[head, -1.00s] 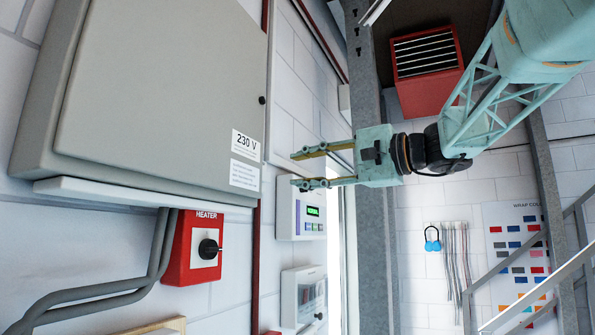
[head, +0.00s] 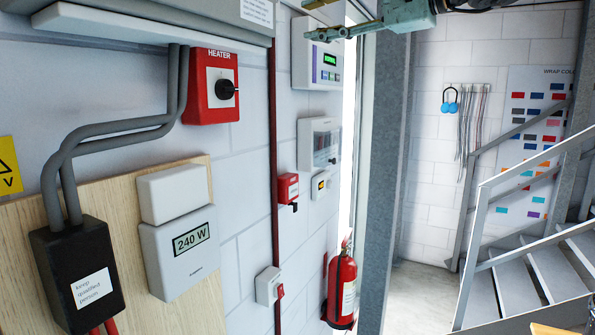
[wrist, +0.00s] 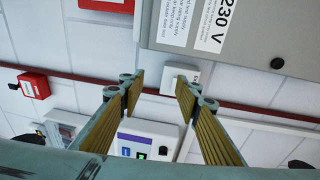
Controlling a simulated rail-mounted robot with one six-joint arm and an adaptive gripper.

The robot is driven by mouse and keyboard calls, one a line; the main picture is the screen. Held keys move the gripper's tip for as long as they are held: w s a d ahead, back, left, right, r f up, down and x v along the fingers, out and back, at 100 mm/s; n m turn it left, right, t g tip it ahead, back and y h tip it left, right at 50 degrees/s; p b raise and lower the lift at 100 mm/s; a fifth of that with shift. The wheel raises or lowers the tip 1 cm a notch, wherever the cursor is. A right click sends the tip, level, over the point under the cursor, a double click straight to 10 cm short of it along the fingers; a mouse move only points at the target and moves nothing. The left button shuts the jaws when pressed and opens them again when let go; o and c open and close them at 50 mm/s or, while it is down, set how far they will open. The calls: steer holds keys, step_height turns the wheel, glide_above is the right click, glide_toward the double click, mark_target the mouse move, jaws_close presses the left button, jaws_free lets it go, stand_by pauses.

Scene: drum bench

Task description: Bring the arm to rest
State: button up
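My gripper (head: 345,30) is at the top edge of the head view, mostly cut off. One teal finger shows there, pointing left in front of the wall. In the wrist view both fingers of my gripper (wrist: 157,88) show with ribbed tan pads, spread well apart. Nothing is between them. Behind them are the white wall, a white box with a green display (wrist: 145,140) and the grey cabinet marked 230 V (wrist: 250,35). I see no contact between the fingers and anything. Most of the arm is out of the head view.
The wall carries a red heater switch (head: 208,100), a 240 W meter (head: 178,258), a black box (head: 78,268) and a display panel (head: 308,75). A fire extinguisher (head: 341,292) hangs beside a grey post (head: 384,190). Metal stairs (head: 525,275) stand right; floor between is clear.

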steer(key=s+f+n+g+h+b, duration=0.1)
steer(key=s+f+h+b, duration=0.1)
steer(key=s+f, duration=0.65)
steer(key=s+f+n+g+h+b, duration=0.15)
steer(key=s+f, duration=0.45)
steer(key=f, duration=0.6)
steer(key=s+f+g+h+b, duration=0.1)
steer(key=s+f+g+h, duration=0.15)
steer(key=s+f, duration=0.65)
steer(key=s+d+f+n+h+b, duration=0.1)
steer(key=s+d+f+h, duration=0.1)
steer(key=s+d+f, duration=0.3)
steer(key=s+d+f+n+h+b, duration=0.2)
steer(key=s+d+f, duration=0.4)
steer(key=s+f, duration=0.4)
steer(key=s+d+f+n+g+h+b, duration=0.1)
steer(key=s+d+f, duration=0.4)
steer(key=f, duration=0.9)
steer(key=s+h+b, duration=0.1)
steer(key=s+h, duration=0.1)
steer(key=shift+s+d+f+h, duration=0.15)
steer(key=shift+d+h, duration=0.1)
steer(key=shift+h, duration=0.15)
steer(key=shift+n, duration=0.25)
